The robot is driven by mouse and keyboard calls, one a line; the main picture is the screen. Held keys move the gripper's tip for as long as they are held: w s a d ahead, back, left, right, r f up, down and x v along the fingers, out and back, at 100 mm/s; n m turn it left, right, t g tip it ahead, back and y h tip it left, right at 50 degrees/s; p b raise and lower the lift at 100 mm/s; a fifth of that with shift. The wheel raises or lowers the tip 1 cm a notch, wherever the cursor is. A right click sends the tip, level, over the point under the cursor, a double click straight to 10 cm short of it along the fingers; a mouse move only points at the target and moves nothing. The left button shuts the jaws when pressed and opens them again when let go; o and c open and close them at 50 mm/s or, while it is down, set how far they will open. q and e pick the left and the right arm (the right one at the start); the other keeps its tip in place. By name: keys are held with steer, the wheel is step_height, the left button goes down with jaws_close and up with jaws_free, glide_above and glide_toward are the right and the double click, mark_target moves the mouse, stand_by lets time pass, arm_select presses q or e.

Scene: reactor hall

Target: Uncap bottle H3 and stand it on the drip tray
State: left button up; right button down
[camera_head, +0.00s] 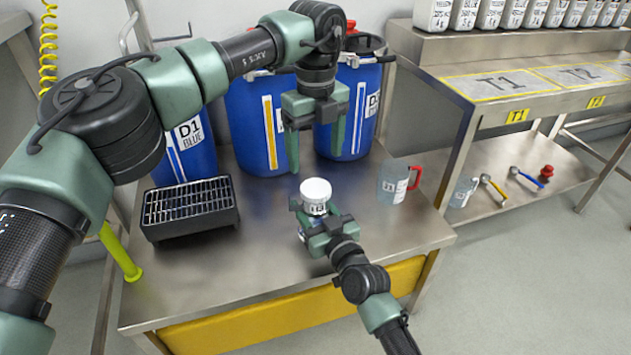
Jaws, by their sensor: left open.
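A small bottle (314,208) with a wide white cap (315,190) is upright over the middle of the steel table; its label seems to read H3. The cap is on it. My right gripper (320,220) is closed around the bottle below the cap, coming from the front. I cannot tell whether the bottle's base touches the table. My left gripper (315,158) is open and empty, pointing down above the cap, its fingers apart and clear of it. The black drip tray (192,230) with a metal grille stands at the table's left, empty.
Blue drums, one labelled D1 BLUE (190,150), stand along the table's back. A clear jug (393,182) with a red handle stands to the right. A bench (480,60) with marked areas T1 and T2 is farther right. The table's front middle (240,290) is clear.

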mark_target(315, 188)
arm_select(q)
steer(key=m, duration=0.6)
steer(key=shift+m, duration=0.3)
steer(key=m, duration=0.4)
steer(key=shift+m, duration=0.3)
steer(key=m, duration=0.4)
steer(key=shift+m, duration=0.4)
steer(key=m, duration=0.4)
steer(key=shift+m, duration=0.4)
steer(key=m, duration=0.4)
steer(key=shift+m, duration=0.3)
steer(key=m, duration=1.1)
steer(key=shift+m, duration=0.3)
steer(key=m, duration=0.5)
steer(key=shift+m, duration=0.3)
steer(key=shift+f+m, duration=0.4)
steer(key=shift+f, duration=3.6)
